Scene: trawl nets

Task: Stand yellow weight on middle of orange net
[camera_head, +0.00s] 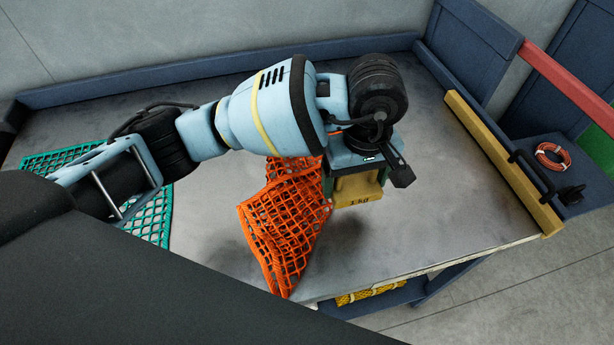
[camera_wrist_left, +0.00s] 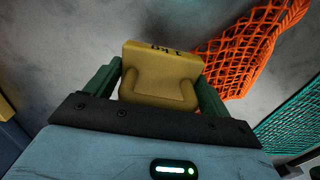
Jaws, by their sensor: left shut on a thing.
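The yellow weight (camera_head: 358,190), marked 1 kg, is held in my left gripper (camera_head: 357,178). In the left wrist view the weight (camera_wrist_left: 160,72) sits between the two green fingers of the gripper (camera_wrist_left: 158,88). The weight appears to be above the table, just right of the orange net. The orange net (camera_head: 283,222) lies on the table, partly hidden behind my left arm. It also shows at the upper right of the left wrist view (camera_wrist_left: 250,48). My right gripper is not in view.
A teal net (camera_head: 155,215) lies at the left, partly under my arm. The grey table (camera_head: 430,200) is clear right of the weight. A yellow bar (camera_head: 505,165) runs along its right edge. An orange cord coil (camera_head: 553,156) lies on a side shelf. Yellow netting (camera_head: 370,293) is below the front edge.

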